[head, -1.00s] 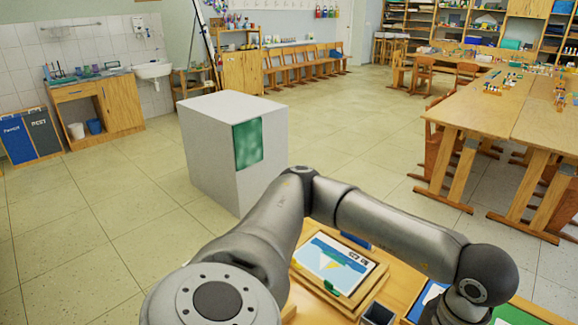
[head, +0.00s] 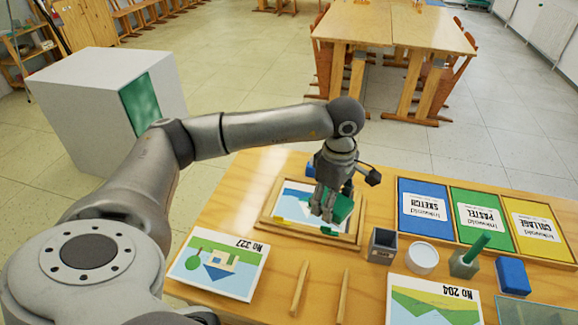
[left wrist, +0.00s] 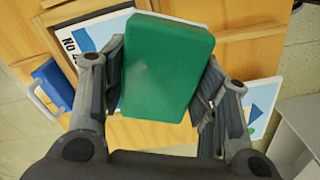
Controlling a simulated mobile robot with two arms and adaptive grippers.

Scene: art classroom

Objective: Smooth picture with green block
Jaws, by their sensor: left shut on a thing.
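My left gripper (head: 326,205) is shut on the green block (head: 344,206), over the right part of the picture (head: 298,203). The picture shows blue, white and green areas and lies in a wooden frame or tray (head: 268,207) on the table. In the left wrist view the green block (left wrist: 165,68) sits tilted between the two fingers of the gripper (left wrist: 160,95) and hides most of what is below it. A part of the picture (left wrist: 90,38) shows at upper left. I cannot tell whether the block touches the picture. My right gripper is not in view.
A print marked No 327 (head: 219,264) lies at the left and another marked No 204 (head: 432,302) at the front right. A dark square cup (head: 382,245), a white round jar (head: 422,258), a green-handled tool (head: 466,260) and a blue block (head: 512,276) stand right of the frame.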

